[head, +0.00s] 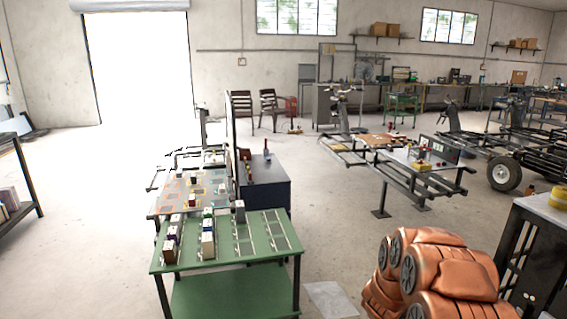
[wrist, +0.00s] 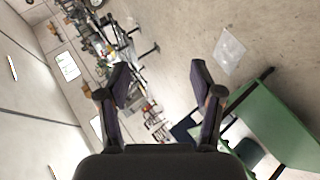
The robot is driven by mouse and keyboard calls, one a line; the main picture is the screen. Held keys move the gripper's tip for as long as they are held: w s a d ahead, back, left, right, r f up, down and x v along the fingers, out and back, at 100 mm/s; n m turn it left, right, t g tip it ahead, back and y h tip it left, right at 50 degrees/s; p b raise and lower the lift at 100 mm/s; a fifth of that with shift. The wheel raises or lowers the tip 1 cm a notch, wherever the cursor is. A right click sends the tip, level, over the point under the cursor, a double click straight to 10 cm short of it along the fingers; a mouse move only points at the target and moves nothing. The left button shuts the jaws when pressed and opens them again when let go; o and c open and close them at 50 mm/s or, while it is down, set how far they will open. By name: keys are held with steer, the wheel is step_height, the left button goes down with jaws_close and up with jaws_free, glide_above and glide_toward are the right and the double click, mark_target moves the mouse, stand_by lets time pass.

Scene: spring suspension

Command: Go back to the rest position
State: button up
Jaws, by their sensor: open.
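My gripper (wrist: 160,85) shows in the wrist view with its two dark fingers spread wide apart. Nothing is between them, and only floor and distant workshop lie beyond. The wrist view is strongly tilted.
A green table (head: 275,249) with small boxes on its rails stands front centre; its edge also shows in the wrist view (wrist: 265,115). Behind it are a grey table and a dark cabinet (head: 268,185). A black bench stands at the right.

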steer(key=s+a+r+m+y, duration=0.15)
steer(key=a+r+y, duration=0.3)
steer(key=a, duration=0.45)
steer(key=s+a+r+y, duration=0.3)
steer(key=a+r, duration=0.2)
steer(key=a, duration=0.4)
steer(key=s+a+r+g, duration=0.2)
steer(key=s, duration=0.5)
steer(key=s+a+r+m+g+y, duration=0.1)
steer(key=s+a+r+g, duration=0.1)
steer(key=s, duration=0.6)
steer(key=s+a+r+g+y, duration=0.1)
steer(key=s+a+r+g, duration=0.1)
steer(key=s, duration=0.6)
steer(key=shift+a+r, duration=0.45)
steer(key=shift+a, duration=0.4)
steer(key=s+d+r+m+g, duration=0.1)
steer(key=s, duration=0.5)
steer(key=s+d+r+m+g+h, duration=0.1)
steer(key=s, duration=0.4)
steer(key=s+d+m+g, duration=0.1)
steer(key=s+d, duration=0.1)
steer(key=s, duration=0.4)
steer(key=shift+s+r+g+h, duration=0.25)
steer(key=shift+s+r+g, duration=0.1)
steer(key=shift+r+g, duration=0.05)
